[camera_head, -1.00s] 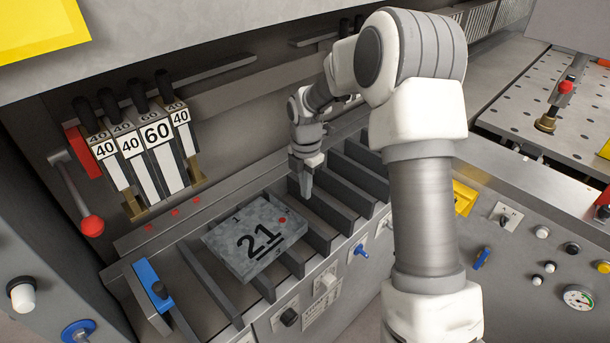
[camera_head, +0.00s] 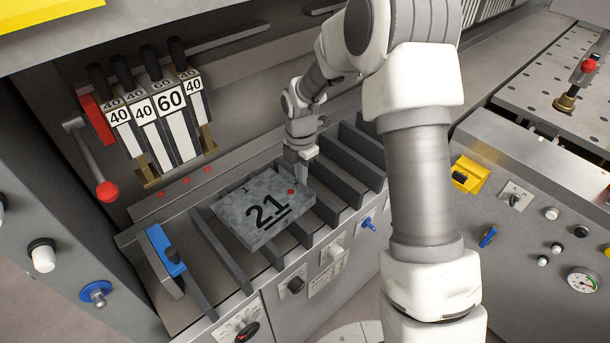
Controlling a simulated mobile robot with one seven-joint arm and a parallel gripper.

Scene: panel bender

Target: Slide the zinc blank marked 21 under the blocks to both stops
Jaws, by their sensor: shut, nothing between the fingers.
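The zinc blank marked 21 (camera_head: 236,213) is a grey mottled plate with a red dot near its right corner. It lies on the dark support ribs, in front of and to the right of the blocks. The blocks (camera_head: 170,100), labelled 40 and 60, stand in a row at the upper left with white striped fronts. A blue piece (camera_head: 164,248), perhaps a side stop, stands at the ribs' left end, apart from the blank. My gripper (camera_head: 302,182) is shut and empty, pointing down at the blank's right rear corner. I cannot tell whether it touches.
Dark upright ribs (camera_head: 358,152) continue to the right of the blank. A red-knobbed lever (camera_head: 107,190) stands left of the blocks. Small red marks (camera_head: 185,181) line the ledge behind the ribs. A control panel (camera_head: 540,215) fills the right, beyond my arm.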

